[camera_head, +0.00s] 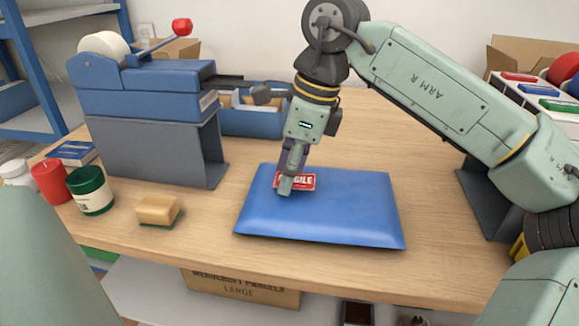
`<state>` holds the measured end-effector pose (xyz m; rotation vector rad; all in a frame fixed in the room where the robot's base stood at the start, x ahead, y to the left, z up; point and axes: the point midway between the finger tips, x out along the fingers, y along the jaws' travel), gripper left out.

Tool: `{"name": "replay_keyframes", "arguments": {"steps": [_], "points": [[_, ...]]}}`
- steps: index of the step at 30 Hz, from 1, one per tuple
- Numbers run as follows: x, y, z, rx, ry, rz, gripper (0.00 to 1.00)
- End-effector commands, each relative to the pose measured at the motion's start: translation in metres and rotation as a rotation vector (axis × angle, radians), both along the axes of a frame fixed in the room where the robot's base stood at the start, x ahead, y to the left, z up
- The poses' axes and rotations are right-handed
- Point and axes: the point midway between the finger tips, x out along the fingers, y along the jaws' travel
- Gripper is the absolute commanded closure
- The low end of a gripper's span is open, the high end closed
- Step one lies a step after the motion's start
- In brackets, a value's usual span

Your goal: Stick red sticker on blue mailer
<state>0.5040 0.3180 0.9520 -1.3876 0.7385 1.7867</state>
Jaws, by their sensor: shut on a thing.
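The blue mailer (330,215) lies flat on the wooden counter, near the middle of its front part. The red sticker (306,182), with white lettering ending in "GILE", is at the upper left part of the mailer. My gripper (286,186) points down over the mailer's upper left and is shut on the sticker's left part. The fingers hide the left side of the sticker's lettering. I cannot tell whether the sticker touches the mailer's surface or hangs just above it.
A blue dispenser machine (140,88) with a red-knobbed lever stands at the left on a grey stand (158,148). A sponge (158,210), a green jar (90,190) and a red jar (50,181) stand front left. A blue bin (252,122) is behind.

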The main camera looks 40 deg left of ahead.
Motion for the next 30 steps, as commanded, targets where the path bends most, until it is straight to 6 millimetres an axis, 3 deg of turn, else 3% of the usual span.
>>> {"name": "replay_keyframes", "arguments": {"steps": [3,4,14,23,30], "points": [[0.000,0.000,0.000,0.000,0.000,0.000,0.73],[0.000,0.000,0.000,0.000,0.000,0.000,0.62],[0.000,0.000,0.000,0.000,0.000,0.000,0.41],[0.000,0.000,0.001,0.000,0.000,0.000,0.41],[0.001,-0.002,0.012,0.000,0.000,0.000,0.41]]}}
